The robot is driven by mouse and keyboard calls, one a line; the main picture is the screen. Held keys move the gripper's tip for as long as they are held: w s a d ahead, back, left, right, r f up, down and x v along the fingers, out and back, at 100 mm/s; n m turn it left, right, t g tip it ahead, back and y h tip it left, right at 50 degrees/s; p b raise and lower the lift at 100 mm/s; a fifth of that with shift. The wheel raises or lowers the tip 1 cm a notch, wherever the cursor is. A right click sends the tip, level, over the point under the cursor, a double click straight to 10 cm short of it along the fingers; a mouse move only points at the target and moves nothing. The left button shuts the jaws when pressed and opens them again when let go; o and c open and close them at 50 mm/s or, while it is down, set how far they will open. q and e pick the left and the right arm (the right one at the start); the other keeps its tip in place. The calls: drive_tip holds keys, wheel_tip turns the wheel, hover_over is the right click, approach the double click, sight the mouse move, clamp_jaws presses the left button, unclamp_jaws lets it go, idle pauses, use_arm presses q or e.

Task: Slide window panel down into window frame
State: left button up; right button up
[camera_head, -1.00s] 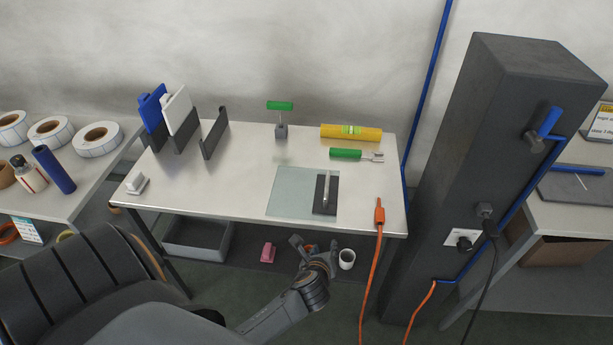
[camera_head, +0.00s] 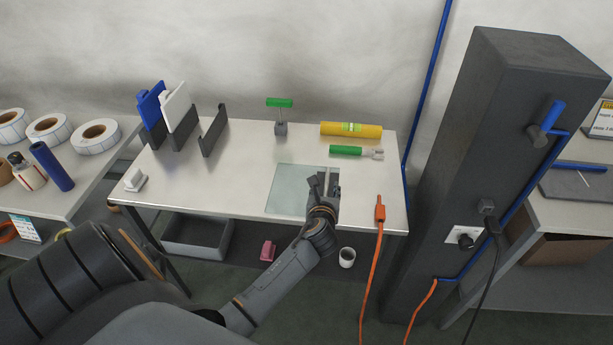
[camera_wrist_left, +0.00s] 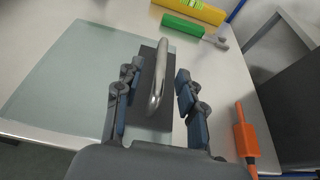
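The window panel (camera_head: 289,188) is a pale, see-through sheet lying flat on the table. A dark plate with a silver bar handle (camera_head: 327,182) sits at its right end; the plate and handle also show in the left wrist view (camera_wrist_left: 157,80). My left gripper (camera_head: 325,187) is over the handle. In the left wrist view its fingers (camera_wrist_left: 158,98) are open on either side of the handle, with gaps. A dark upright piece (camera_head: 214,131) stands empty at the back left, possibly the window frame; I cannot tell for sure. My right gripper is not in view.
Blue (camera_head: 152,108) and white (camera_head: 177,107) panels stand in dark holders at the back left. The table's middle left is clear.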

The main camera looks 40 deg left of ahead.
sight(327, 183)
use_arm(q)
drive_tip(key=x, duration=0.5)
drive_tip(key=shift+d+r, duration=0.1)
clamp_jaws()
